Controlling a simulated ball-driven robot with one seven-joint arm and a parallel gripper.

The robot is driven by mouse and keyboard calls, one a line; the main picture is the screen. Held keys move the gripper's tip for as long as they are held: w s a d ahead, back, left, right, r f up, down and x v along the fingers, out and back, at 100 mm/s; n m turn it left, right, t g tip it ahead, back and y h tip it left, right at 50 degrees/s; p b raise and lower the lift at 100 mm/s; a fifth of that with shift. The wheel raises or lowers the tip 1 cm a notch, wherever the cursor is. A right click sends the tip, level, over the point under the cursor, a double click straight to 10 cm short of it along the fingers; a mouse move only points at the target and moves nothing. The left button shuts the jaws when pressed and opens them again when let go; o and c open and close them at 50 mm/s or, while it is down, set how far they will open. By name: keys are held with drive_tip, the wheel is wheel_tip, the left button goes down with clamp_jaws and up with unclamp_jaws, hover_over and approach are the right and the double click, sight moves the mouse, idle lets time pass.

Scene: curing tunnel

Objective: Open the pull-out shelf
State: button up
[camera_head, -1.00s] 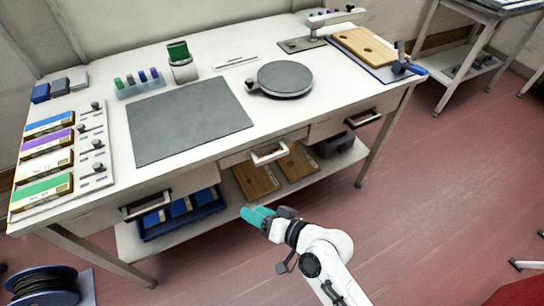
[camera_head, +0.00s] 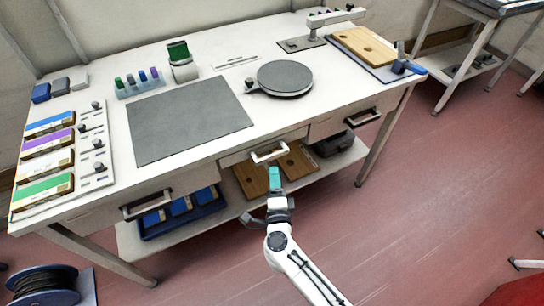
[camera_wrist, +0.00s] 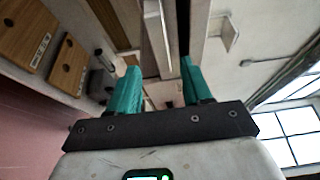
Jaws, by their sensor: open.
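The pull-out shelf (camera_head: 234,160) is a pale, thin front under the middle of the white workbench's front edge. It looks flush with the bench. Its white bar handle (camera_head: 269,153) sticks out from it. My gripper (camera_head: 275,170) is just below and in front of this handle in the head view, with teal fingers pointing at the bench. In the wrist view my gripper (camera_wrist: 158,82) has its two teal fingers apart, with no object visibly held between them. Pale and dark bars of the bench front show beyond the fingers; I cannot tell whether anything touches them.
A left drawer handle (camera_head: 147,204) and a right drawer handle (camera_head: 362,117) flank the shelf. Wooden boards (camera_head: 258,181) and a blue tray (camera_head: 182,223) sit on the lower shelf. A cable spool (camera_head: 42,287) stands at the lower left.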

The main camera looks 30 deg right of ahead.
sight(272, 159)
drive_tip(key=b+x, duration=0.1)
drive_tip(key=x, duration=0.8)
drive_tip(key=shift+s, duration=0.1)
clamp_jaws()
idle(0.4)
